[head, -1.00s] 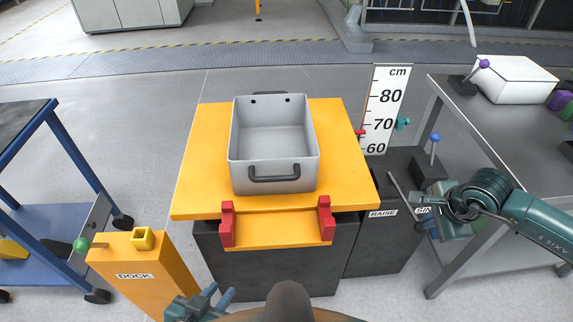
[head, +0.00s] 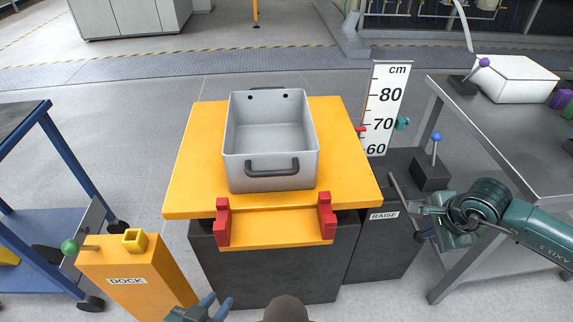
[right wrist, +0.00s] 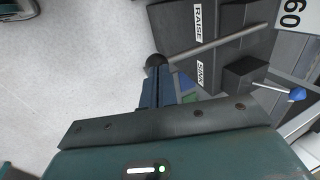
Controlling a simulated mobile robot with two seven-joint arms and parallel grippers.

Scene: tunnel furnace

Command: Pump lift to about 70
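The yellow lift top (head: 345,185) carries an open grey bin (head: 270,182). Beside it stands the white cm scale (head: 383,108), with a red pointer (head: 361,129) a little below the 70 mark. A metal pump lever (head: 399,192) rises by the RAISE label (head: 384,215). In the right wrist view the lever's rod (right wrist: 215,40) ends in a black knob (right wrist: 155,61). My right gripper (head: 418,208) is at this knob, with its blue fingers seen edge-on and their gap unclear. My left gripper (head: 212,304) is open and empty at the bottom edge.
An orange DOCK post (head: 135,281) with a green-knobbed lever stands at left, near a blue cart (head: 40,247). A blue-knobbed lever (head: 435,145) rises behind my right gripper; a SINK label (right wrist: 202,73) shows too. A grey table (head: 500,135) stands at right.

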